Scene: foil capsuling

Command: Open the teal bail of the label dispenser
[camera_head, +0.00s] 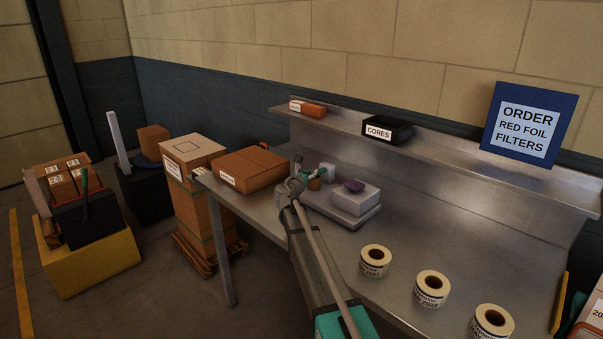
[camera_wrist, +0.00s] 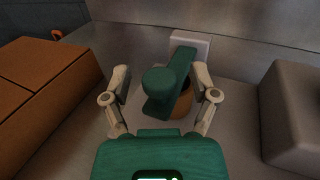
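The label dispenser is on the metal bench; its teal bail (camera_wrist: 180,72) is a bar with a round knob, seen from above in the wrist view. A brown roll (camera_wrist: 186,101) and a pale grey block (camera_wrist: 196,42) show partly behind it. In the head view the bail (camera_head: 327,169) is small and partly hidden by my arm. My gripper (camera_wrist: 160,78) is open, with one finger on each side of the bail. The left finger stands apart from it; the right finger is close, and I cannot tell whether it touches. My gripper also shows in the head view (camera_head: 298,179).
A brown carton (camera_head: 250,169) lies left of my gripper. Label rolls (camera_head: 431,287) stand along the bench front. A shelf (camera_head: 450,157) runs along the back.

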